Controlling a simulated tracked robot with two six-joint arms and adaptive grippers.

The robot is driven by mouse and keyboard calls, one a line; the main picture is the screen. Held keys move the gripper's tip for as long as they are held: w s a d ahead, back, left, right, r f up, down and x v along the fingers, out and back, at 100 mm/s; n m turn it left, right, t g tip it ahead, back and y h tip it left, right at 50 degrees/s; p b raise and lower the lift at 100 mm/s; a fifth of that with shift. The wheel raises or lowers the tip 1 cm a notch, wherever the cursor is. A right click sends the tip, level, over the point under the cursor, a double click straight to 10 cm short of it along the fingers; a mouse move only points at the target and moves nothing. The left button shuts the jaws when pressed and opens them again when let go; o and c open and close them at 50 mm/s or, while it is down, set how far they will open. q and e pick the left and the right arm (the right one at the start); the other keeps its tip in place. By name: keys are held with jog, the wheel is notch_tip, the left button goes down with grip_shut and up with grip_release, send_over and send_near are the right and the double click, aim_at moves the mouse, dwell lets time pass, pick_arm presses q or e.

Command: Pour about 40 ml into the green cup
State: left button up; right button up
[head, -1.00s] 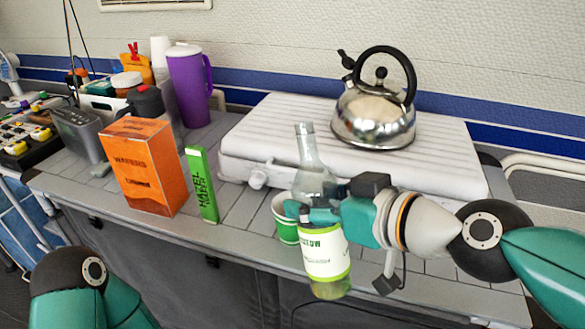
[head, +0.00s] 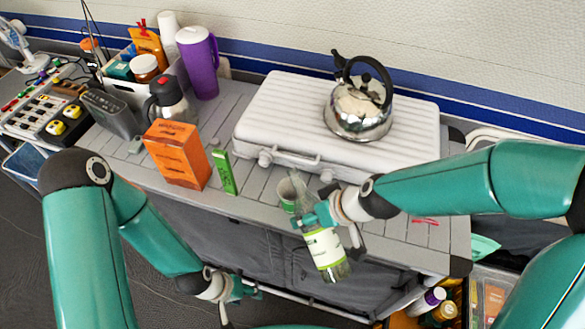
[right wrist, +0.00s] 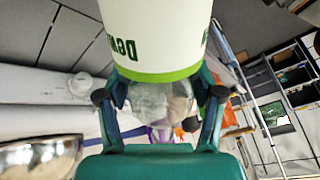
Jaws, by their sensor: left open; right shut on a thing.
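The green cup (head: 286,196) stands near the counter's front edge in the head view, partly covered by the bottle. A clear bottle with a white and lime-green label (head: 325,247) is in front of it, its neck leaning up and left close beside the cup. I cannot tell whether they touch. My right gripper (head: 308,216) is shut on the bottle above its label. In the right wrist view the bottle's label (right wrist: 155,35) fills the top middle, with my right gripper's fingers (right wrist: 160,95) on either side of the bottle. My left gripper (head: 243,290) is open and empty, low in front of the counter.
A green carton (head: 223,172) and an orange box (head: 177,154) stand left of the cup. A steel kettle (head: 358,110) sits on the white ribbed case (head: 265,115) behind. A dark flask (head: 170,100) and purple jug (head: 198,62) stand farther back left.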

jog(key=r+g+p, duration=0.1)
jog(key=p, duration=0.3)
jog(key=shift+s+d+h+p, duration=0.1)
jog(key=shift+s+h+p, duration=0.05)
jog(key=shift+h+p, duration=0.2)
jog(key=shift+f+b, duration=0.3)
jog(key=shift+f, duration=0.35)
jog(key=shift+s+f+g, duration=0.1)
jog(key=shift+g, duration=0.2)
jog(key=shift+h, duration=0.25)
jog(key=shift+s+d+f+m+g+h, duration=0.15)
jog(key=shift+m+g+h, duration=0.2)
jog(key=shift+g, duration=0.55)
jog(key=shift+s+r+g+h, duration=0.1)
jog(key=shift+r+g+h, duration=0.15)
jog(key=shift+r+g, duration=0.3)
pick_arm(q)
notch_tip(320, 180, up, 6)
pick_arm(e)
jog(key=shift+r, duration=0.2)
pick_arm(q)
jog(key=shift+r, duration=0.15)
pick_arm(e)
jog(key=shift+r+g+h, duration=0.4)
jog(key=shift+r+g, duration=0.25)
jog(key=shift+r, duration=0.05)
